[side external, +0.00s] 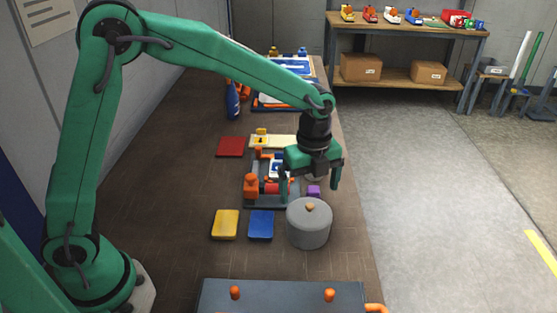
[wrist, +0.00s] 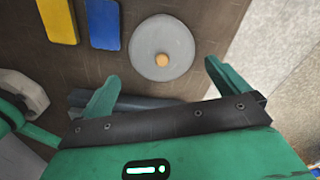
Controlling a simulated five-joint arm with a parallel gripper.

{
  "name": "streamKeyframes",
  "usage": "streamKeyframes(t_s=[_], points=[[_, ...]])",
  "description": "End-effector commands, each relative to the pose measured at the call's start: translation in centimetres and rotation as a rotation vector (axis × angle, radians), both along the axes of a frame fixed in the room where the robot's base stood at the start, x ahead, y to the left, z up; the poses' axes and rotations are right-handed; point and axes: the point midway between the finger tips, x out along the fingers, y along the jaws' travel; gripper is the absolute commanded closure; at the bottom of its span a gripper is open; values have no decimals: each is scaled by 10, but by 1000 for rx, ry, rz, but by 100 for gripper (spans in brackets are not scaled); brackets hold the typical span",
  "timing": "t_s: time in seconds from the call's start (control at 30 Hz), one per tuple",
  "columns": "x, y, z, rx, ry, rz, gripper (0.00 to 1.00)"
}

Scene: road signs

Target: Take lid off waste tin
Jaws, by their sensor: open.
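The grey round waste tin (side external: 308,232) stands upright near the right edge of the brown workbench. Its flat grey lid (side external: 296,207) is on top, with a small tan-orange knob (side external: 310,207) at the centre. In the wrist view the lid (wrist: 145,45) and knob (wrist: 161,60) show from above, just beyond the fingertips. My gripper (side external: 310,182) is open and empty, pointing down, above and behind the tin in the side view. Its two green fingers (wrist: 161,75) are spread wide in the wrist view and appear apart from the tin.
A yellow plate (side external: 225,224) and a blue plate (side external: 261,224) lie left of the tin. An orange-and-grey fixture (side external: 251,187) and a small purple block (side external: 314,191) are behind it. A dark grey panel (side external: 280,297) with orange knobs is in front.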

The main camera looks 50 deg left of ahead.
Motion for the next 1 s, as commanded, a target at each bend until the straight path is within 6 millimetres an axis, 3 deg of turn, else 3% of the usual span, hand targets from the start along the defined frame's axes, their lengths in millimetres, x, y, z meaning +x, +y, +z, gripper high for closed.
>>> streamKeyframes(t_s=[0.33, 0.73, 1.0], points=[[0, -1, -9, 0, 1, 1, 0], [2, -3, -50, 0, 1, 1, 0], [2, -3, -55, 0, -1, 1, 0]])
